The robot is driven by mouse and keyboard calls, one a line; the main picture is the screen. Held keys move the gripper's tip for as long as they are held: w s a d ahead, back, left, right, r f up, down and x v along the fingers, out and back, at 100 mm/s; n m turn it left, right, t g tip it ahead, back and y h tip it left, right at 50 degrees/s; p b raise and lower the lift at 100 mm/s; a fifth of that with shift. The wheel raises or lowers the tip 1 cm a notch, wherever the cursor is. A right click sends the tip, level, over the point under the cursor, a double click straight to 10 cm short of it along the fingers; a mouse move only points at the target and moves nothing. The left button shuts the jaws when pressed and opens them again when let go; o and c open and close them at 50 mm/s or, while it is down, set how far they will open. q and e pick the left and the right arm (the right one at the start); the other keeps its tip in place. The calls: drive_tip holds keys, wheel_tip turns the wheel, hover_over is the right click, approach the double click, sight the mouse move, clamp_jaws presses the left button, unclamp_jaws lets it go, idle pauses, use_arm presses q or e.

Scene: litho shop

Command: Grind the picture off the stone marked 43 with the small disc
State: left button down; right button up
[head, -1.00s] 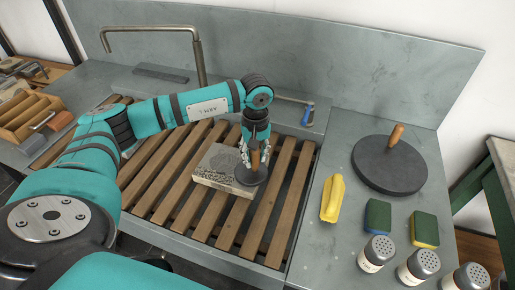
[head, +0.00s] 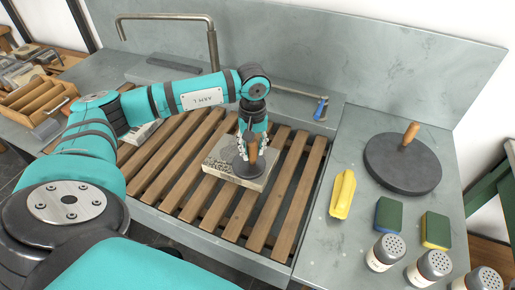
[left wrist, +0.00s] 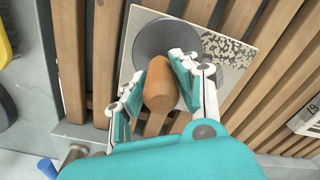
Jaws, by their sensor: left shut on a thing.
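A pale stone slab (head: 218,162) lies on the wooden slats over the sink; I cannot read a 43 on it. The small dark disc (head: 241,171) sits on its top, toward the near right part. A dark speckled picture shows on the left part in the head view; in the left wrist view the picture (left wrist: 235,50) is right of the disc (left wrist: 165,40), with bare grey stone around. My left gripper (head: 250,150) is shut on the disc's upright wooden handle (left wrist: 160,85). The surface under the disc is hidden. My right gripper is not in view.
Another stone (head: 140,132) lies partly behind my left arm. A tap (head: 212,45) rises behind the slats.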

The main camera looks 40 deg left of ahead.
use_arm(q)
drive_tip(key=shift+s+a+f+b, duration=0.1)
drive_tip(key=shift+s+a+b, duration=0.15)
drive_tip(key=shift+a, duration=0.45)
drive_tip(key=shift+s+a+b, duration=0.15)
drive_tip(key=shift+a+b, duration=0.05)
drive_tip(key=shift+a, duration=0.5)
drive_tip(key=shift+s+a+r+b, duration=0.1)
drive_tip(key=shift+s+a+b, duration=0.1)
drive_tip(key=shift+a, duration=0.5)
drive_tip(key=shift+s+a+r+b, duration=0.1)
drive_tip(key=shift+a+b, duration=0.05)
drive_tip(key=shift+a, duration=0.6)
drive_tip(key=shift+s+a+b, duration=0.1)
drive_tip(key=shift+a+b, duration=0.1)
drive_tip(key=shift+a, duration=0.5)
drive_tip(key=shift+s+a+f+b, duration=0.15)
drive_tip(key=shift+a+b, duration=0.1)
drive_tip(key=shift+a, duration=0.3)
drive_tip(key=shift+s+a+r+b, duration=0.1)
drive_tip(key=shift+a+b, duration=0.1)
drive_tip(key=shift+a, duration=0.35)
drive_tip(key=shift+s+a+f+b, duration=0.1)
drive_tip(key=shift+s+a+b, duration=0.2)
drive_tip(key=shift+a, duration=0.8)
drive_tip(key=shift+s+a+b, duration=0.2)
drive_tip(key=shift+s+a, duration=0.1)
drive_tip(key=shift+a, duration=0.75)
drive_tip(key=shift+d, duration=0.15)
